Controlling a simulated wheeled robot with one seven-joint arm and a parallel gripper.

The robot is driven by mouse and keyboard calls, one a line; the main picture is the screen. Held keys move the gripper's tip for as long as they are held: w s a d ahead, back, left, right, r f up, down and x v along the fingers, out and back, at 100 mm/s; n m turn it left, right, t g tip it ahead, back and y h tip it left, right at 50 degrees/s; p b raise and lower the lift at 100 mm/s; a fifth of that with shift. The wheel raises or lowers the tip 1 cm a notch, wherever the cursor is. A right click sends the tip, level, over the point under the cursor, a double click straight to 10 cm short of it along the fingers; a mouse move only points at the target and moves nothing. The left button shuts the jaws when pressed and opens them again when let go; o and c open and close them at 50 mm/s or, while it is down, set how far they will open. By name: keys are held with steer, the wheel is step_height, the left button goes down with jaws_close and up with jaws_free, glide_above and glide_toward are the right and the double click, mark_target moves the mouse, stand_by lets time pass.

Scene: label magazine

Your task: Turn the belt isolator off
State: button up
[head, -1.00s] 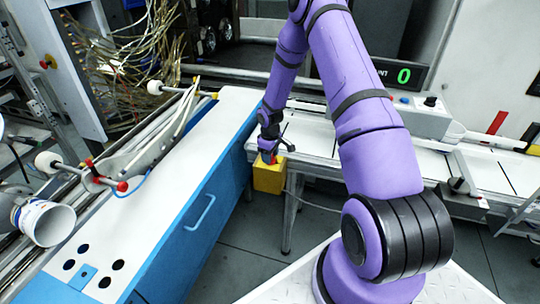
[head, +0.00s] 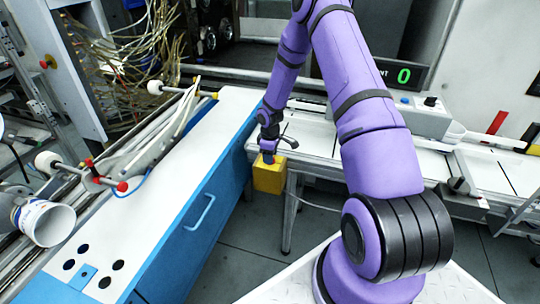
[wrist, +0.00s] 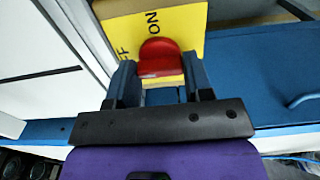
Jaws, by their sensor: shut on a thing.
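The belt isolator is a yellow box (head: 269,178) on the side of the conveyor table, close to the blue cabinet. In the wrist view its yellow face (wrist: 190,25) carries the word ON above and a partly hidden word ending in F at the left. The red handle (wrist: 160,56) stands out from this face. My gripper (wrist: 160,78) is shut on the red handle, one blue finger on each side. In the head view my gripper (head: 268,154) is in front of the box top and hides the handle. I cannot tell which mark the handle points to.
The blue cabinet (head: 205,180) with a white top stands left of the box. The white conveyor table (head: 320,138) runs to the right, with a counter display (head: 402,75) showing 0 behind it. A grey cable runs along the floor beside the box.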

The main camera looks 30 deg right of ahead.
steer(key=o, duration=0.9)
step_height(320, 180, up, 11)
steer(key=shift+f, duration=0.1)
stand_by(0.3)
steer(key=s+a+r+m+t+h, duration=0.1)
steer(key=s+a+r, duration=0.25)
steer(key=r, duration=0.55)
steer(key=s+a+r+m, duration=0.15)
steer(key=s+r, duration=0.25)
steer(key=r, duration=0.5)
steer(key=s+a+r+m+t+h, duration=0.1)
steer(key=s+a+r, duration=0.2)
steer(key=r, duration=0.5)
steer(key=s+a+r+m+t, duration=0.1)
steer(key=s+a+r, duration=0.1)
steer(key=s, duration=0.6)
steer(key=s+a+r+m+t+y, duration=0.1)
steer(key=s+a+r+m, duration=0.1)
steer(key=s+r, duration=0.3)
steer(key=s+a+r+m+t+y, duration=0.1)
steer(key=s+a+r, duration=0.3)
steer(key=s, duration=0.7)
steer(key=shift+s, duration=0.25)
